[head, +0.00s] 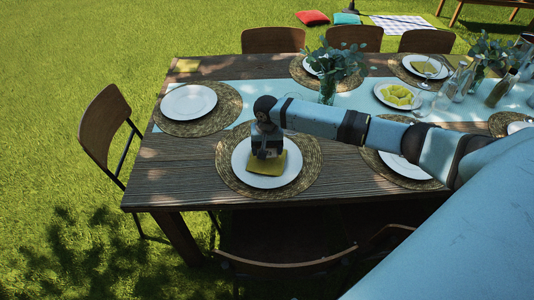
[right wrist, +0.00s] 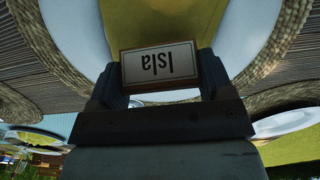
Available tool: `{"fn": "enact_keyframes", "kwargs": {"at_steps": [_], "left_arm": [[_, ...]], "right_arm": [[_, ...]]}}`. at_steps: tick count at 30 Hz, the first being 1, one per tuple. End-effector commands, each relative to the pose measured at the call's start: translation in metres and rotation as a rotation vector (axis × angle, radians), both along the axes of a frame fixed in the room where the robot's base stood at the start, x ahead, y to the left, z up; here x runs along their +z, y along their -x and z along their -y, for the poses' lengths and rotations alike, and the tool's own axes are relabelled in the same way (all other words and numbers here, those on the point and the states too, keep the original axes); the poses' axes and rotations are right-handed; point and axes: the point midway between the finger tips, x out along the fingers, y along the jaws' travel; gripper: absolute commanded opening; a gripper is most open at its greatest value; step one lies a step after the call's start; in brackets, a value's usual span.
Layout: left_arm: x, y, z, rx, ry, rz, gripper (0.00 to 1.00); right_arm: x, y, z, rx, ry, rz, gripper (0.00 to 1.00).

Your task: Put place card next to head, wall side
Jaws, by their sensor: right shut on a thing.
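My right gripper (head: 266,152) reaches in from the right and is over the white plate (head: 241,158) at the near left of the table. In the right wrist view the place card (right wrist: 160,66), a small wood-edged block lettered "Isla", is between the gripper's fingers (right wrist: 160,85). The lettering looks upside down there. In the head view the card is hidden by the gripper. A folded yellow napkin (head: 266,164) lies on the plate below it; I cannot tell whether they touch. The head seat's white plate (head: 188,102) is on a woven mat at the left end, empty. My left gripper is not in view.
A wooden chair (head: 104,118) faces the table's left end. A yellowish flat piece (head: 187,65) lies at the far left corner. A glass vase with leaves (head: 328,88), bottles (head: 497,90) and a wine glass (head: 427,75) stand farther right. Bare wood (head: 160,172) shows at the near left corner.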

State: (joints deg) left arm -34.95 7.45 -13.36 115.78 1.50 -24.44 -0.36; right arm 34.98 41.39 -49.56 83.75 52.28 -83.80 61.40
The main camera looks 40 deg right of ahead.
Motion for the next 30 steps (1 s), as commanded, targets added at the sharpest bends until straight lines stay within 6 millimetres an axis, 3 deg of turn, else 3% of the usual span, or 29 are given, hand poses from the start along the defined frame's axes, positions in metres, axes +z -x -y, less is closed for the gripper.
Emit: {"fn": "enact_keyframes", "kwargs": {"at_steps": [4,15,16,18,30], "left_arm": [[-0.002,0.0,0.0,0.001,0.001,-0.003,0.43],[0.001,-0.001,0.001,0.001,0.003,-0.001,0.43],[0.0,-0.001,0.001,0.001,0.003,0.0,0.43],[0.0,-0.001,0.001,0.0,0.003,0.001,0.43],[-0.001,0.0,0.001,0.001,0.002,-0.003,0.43]], "right_arm": [[-0.022,0.0,0.0,0.0,-0.001,-0.001,0.51],[-0.025,0.0,-0.001,0.001,-0.001,-0.002,0.51],[-0.025,0.0,0.0,0.001,-0.001,-0.001,0.81],[-0.025,0.0,0.0,0.001,-0.001,-0.001,0.97],[-0.017,0.0,0.0,0.001,0.0,0.001,0.99]]}}
